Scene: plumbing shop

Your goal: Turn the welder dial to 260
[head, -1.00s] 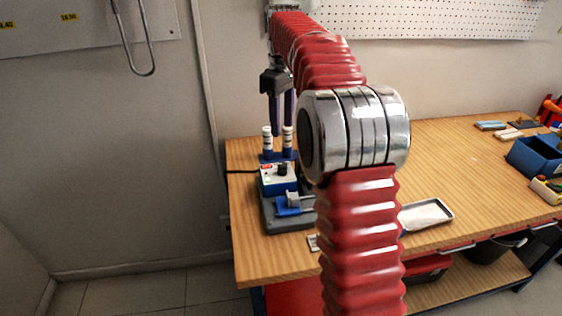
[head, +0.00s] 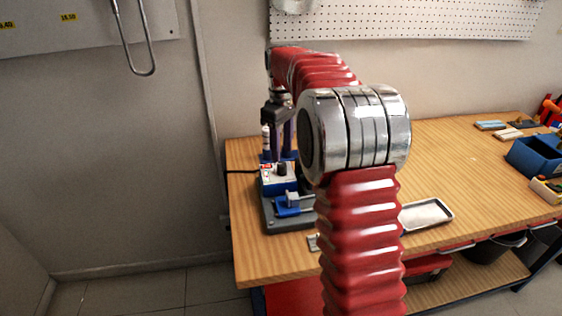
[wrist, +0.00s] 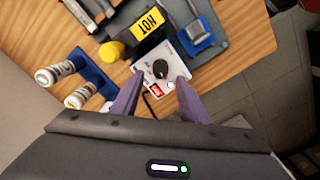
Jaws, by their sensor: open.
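The welder (head: 268,183) is a small white-and-blue box near the left end of the wooden bench. Its black round dial (head: 282,169) is on the top panel. In the wrist view the dial (wrist: 160,69) stands beyond and between my fingertips, with a small red display (wrist: 156,89) beside it. The dial's setting is too small to read. My gripper (head: 281,152) points down above the welder. In the wrist view its two purple fingers (wrist: 157,86) are apart, with nothing between them. Whether they reach down to the dial's height I cannot tell.
White-capped bottles (wrist: 82,96) stand in a blue rack beside the welder. A yellow HOT sign (wrist: 148,21) and a yellow round knob (wrist: 111,51) are close by. A blue clamp (head: 290,206) sits in front. A metal tray (head: 428,214) lies to the right; the bench's middle is clear.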

